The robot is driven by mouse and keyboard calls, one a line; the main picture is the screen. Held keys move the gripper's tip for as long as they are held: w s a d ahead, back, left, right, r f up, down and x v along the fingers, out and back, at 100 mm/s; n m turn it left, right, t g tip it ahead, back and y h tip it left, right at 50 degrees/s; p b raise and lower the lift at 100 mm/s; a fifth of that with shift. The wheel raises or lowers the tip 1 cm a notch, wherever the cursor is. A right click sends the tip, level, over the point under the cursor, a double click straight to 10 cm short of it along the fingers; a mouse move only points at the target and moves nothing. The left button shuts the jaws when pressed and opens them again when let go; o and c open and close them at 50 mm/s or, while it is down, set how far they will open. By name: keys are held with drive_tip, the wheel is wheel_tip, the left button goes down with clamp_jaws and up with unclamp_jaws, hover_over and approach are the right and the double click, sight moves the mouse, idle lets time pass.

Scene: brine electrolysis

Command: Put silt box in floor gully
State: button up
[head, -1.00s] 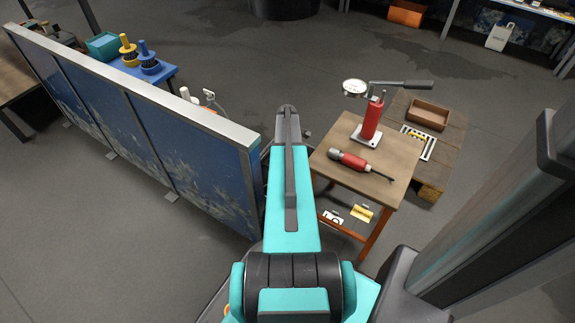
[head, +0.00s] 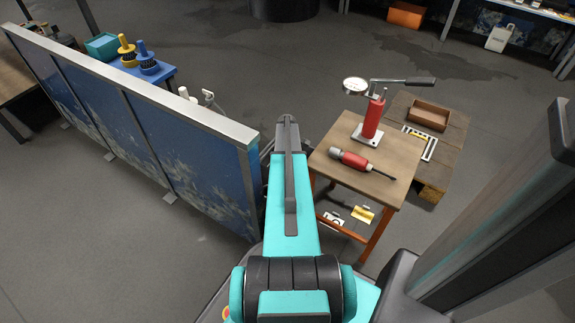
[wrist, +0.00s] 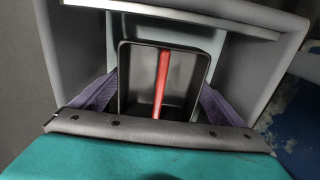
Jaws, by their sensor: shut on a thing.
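A dark open box with a red bar across its middle, which looks like the silt box (wrist: 190,83), fills the centre of the wrist view. My gripper (wrist: 160,98) is shut on it, with a purple pad against each side. A grey-walled frame with a pale edge (wrist: 185,14) surrounds the box; I cannot tell whether this is the floor gully, nor how deep the box sits in it. In the head view my own arm hides the gripper and the box.
A blue panel partition (head: 150,130) stands close left of my arm. A wooden table (head: 385,165) close on the right bears a red hand pump (head: 371,118) and a red-handled tool (head: 354,161). A pallet (head: 448,150) with a brown box (head: 429,115) lies beyond. Open floor stretches ahead.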

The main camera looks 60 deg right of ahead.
drive_tip(key=shift+f, duration=0.1)
drive_tip(key=o, duration=0.8)
drive_tip(key=shift+o, duration=0.2)
wheel_tip(320, 180, up, 12)
drive_tip(key=p, duration=0.5)
